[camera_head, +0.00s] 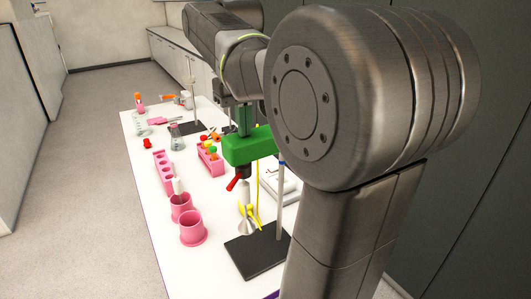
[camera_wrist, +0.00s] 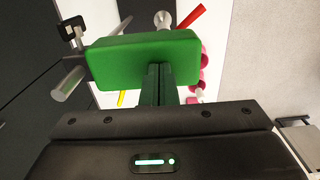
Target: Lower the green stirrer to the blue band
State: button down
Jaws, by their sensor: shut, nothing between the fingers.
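The green stirrer (camera_head: 250,146) is a bright green block with a red handle (camera_head: 237,180) and a metal shaft below it. It sits beside an upright grey rod (camera_head: 279,212) on a black base plate (camera_head: 255,262). My gripper (camera_head: 243,132) is shut, fingers pointing down at the top of the block. In the wrist view the block (camera_wrist: 140,60) fills the middle, with my fingertips (camera_wrist: 160,72) at its edge. I cannot tell whether they touch.
Two pink cups (camera_head: 193,229) and a pink rack (camera_head: 162,172) stand left of the stirrer on the white table (camera_head: 150,205). A pink rack with coloured caps (camera_head: 210,158) stands behind. A second stand (camera_head: 187,128) is at the back. My arm hides the right side.

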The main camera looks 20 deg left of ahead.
aim_at(246, 159)
jog(key=shift+f+b, duration=2.15)
jog(key=shift+f, duration=2.5)
notch_tip(246, 159, up, 6)
jog(key=p, duration=0.6)
jog(key=shift+r, duration=0.1)
jog(key=shift+f, duration=0.2)
notch_tip(246, 159, down, 6)
jog(key=b, duration=0.6)
jog(key=shift+b, duration=0.3)
jog(key=shift+r, duration=0.15)
